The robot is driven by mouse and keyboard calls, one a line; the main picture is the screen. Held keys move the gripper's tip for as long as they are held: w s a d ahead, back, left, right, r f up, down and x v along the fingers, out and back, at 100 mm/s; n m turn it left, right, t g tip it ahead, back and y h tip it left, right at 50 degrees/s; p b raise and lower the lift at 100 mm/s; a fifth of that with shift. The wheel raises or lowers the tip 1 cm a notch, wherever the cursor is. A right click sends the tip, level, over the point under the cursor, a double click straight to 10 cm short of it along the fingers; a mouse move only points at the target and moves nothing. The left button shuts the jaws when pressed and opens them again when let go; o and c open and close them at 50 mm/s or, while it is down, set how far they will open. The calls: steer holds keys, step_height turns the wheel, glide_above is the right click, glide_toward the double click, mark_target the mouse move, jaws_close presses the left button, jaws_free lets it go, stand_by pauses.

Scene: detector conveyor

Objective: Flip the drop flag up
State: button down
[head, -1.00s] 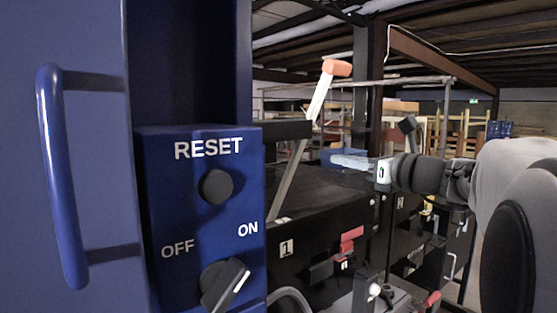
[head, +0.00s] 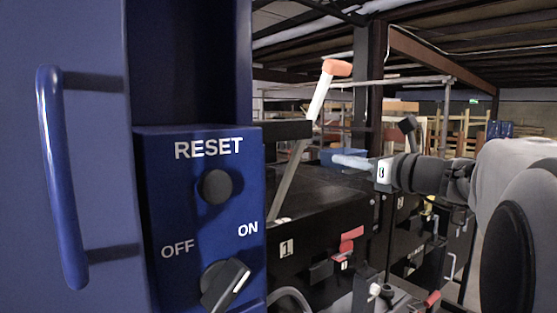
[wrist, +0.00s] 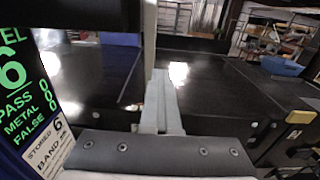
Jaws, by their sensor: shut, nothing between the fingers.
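A tilted grey-and-white lever with an orange end (head: 318,98) rises from the black machine and leans right. It looks like the drop flag, and it stands raised, though I cannot be sure it is the flag. My gripper (head: 348,161) is to the right of the lever and below its orange end, pointing left. Its fingers are shut and empty, apart from the lever in the picture. In the wrist view my gripper (wrist: 160,88) points over a dark glossy surface, and a pale upright strip (wrist: 150,35) shows just beyond the fingertips.
A blue control box (head: 200,220) with a RESET button and OFF/ON knob stands at the near left, beside a blue handle (head: 62,180). A black box labelled 1 (head: 300,245) bears a red part (head: 350,240). A green-lettered display (wrist: 30,95) is close at left in the wrist view.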

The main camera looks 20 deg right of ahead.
steer(key=c, duration=1.6)
jaws_free()
jaws_free()
steer(key=b+v, duration=0.1)
steer(key=v, duration=1.6)
steer(key=shift+s+b, duration=0.2)
steer(key=shift+b, duration=0.2)
steer(key=shift+d, duration=0.1)
